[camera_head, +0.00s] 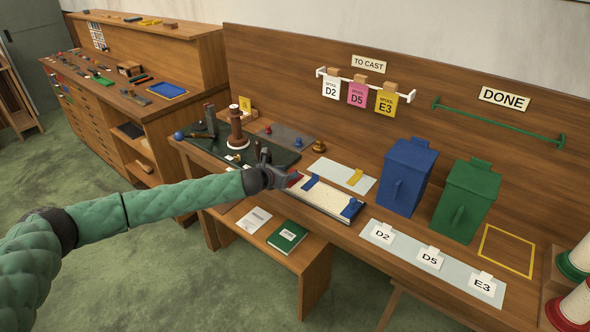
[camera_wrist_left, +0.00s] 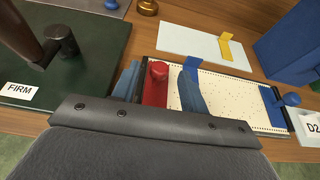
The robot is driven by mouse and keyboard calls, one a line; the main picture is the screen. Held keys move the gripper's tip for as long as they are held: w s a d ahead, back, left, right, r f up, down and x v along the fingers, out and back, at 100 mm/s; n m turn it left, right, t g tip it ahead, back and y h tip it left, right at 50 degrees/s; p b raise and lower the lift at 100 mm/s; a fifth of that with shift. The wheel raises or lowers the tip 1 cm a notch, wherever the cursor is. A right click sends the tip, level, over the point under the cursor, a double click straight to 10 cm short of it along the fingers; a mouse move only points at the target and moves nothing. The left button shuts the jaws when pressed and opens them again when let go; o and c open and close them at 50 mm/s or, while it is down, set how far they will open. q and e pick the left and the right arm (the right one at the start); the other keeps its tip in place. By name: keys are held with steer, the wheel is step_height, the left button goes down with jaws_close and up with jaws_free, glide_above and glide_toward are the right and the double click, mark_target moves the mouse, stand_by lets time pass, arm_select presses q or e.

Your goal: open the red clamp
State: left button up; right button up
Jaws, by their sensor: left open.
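The red clamp (camera_wrist_left: 155,84) stands at the left end of a shallow tray (camera_wrist_left: 147,43) that holds a speckled cream sheet (camera_wrist_left: 225,92). In the head view only a small red part of the clamp (camera_head: 294,179) shows beside my gripper. My left gripper (camera_head: 284,177) is at that end of the tray. In the left wrist view its two blue-grey fingers (camera_wrist_left: 159,92) are apart, one on each side of the red clamp. I cannot tell whether either finger touches it. A blue clamp (camera_wrist_left: 272,104) with a round knob is at the tray's right end. My right gripper is not in view.
A dark green board (camera_wrist_left: 90,30) with a brown post lies left of the tray. A pale plate (camera_head: 334,173) with a yellow piece lies behind it. Blue (camera_head: 405,177) and green (camera_head: 468,200) bins stand to the right. A plate with labelled cards (camera_head: 410,246) lies in front of them.

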mark_target(292, 170)
arm_select(q)
steer(key=shift+p+x, duration=0.75)
steer(key=shift+x, duration=2.05)
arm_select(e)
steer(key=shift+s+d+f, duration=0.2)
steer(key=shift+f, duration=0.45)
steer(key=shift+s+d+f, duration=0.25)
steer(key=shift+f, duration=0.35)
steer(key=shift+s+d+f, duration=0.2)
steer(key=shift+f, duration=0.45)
arm_select(q)
jaws_close()
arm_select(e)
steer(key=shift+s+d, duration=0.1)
